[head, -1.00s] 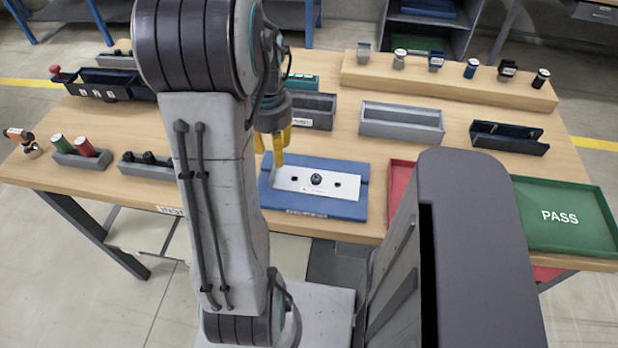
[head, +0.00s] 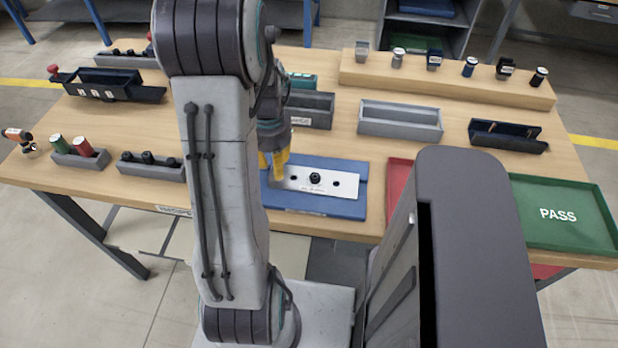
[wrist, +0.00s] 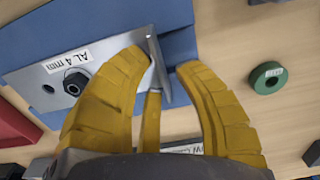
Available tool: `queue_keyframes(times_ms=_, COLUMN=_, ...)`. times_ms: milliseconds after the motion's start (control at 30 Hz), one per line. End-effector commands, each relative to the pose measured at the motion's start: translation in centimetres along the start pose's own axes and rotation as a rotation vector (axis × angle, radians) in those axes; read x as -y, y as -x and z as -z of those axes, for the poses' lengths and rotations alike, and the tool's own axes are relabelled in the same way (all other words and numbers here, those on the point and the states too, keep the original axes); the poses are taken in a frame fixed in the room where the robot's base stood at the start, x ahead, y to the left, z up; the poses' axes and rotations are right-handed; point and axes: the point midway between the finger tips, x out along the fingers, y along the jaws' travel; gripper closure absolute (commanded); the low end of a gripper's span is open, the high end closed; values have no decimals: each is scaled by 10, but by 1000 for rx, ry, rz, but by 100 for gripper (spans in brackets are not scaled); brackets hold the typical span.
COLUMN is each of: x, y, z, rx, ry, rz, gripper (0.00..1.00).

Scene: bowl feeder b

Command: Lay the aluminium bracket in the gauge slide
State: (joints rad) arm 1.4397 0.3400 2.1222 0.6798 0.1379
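The aluminium bracket (head: 318,176) is a silver plate with an upright end flange, lying on a blue block (head: 320,203). The wrist view shows its "AL 4 mm" label and flange (wrist: 160,65). A black nut-like knob (head: 315,178) sits on the plate's middle. My yellow gripper (head: 274,172) is low at the bracket's left end. In the wrist view my gripper (wrist: 165,65) is open with the flange between its fingers; a gap shows on the right finger's side. A dark blue fixture with a red knob (head: 108,86) stands back left; I cannot tell whether it is the gauge slide.
Grey bins (head: 400,124) and a dark open holder (head: 508,137) stand behind. A red tray (head: 399,172) and green PASS tray (head: 560,214) lie right. A wooden riser (head: 450,84) holds several small parts. A green ring (wrist: 266,77) lies near my right finger.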

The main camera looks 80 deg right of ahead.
Motion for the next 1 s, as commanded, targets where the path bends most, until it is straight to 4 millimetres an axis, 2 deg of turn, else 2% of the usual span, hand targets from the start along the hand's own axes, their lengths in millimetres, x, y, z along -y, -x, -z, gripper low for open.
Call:
queue_keyframes(times_ms=33, x=0, y=0, z=0, rx=0, ry=0, rz=0, gripper=76)
queue_keyframes(times_ms=300, x=0, y=0, z=0, rx=-1, ry=0, rz=0, gripper=100)
queue_keyframes(times_ms=1000, x=0, y=4, z=1, rx=-3, ry=0, rz=0, gripper=100)
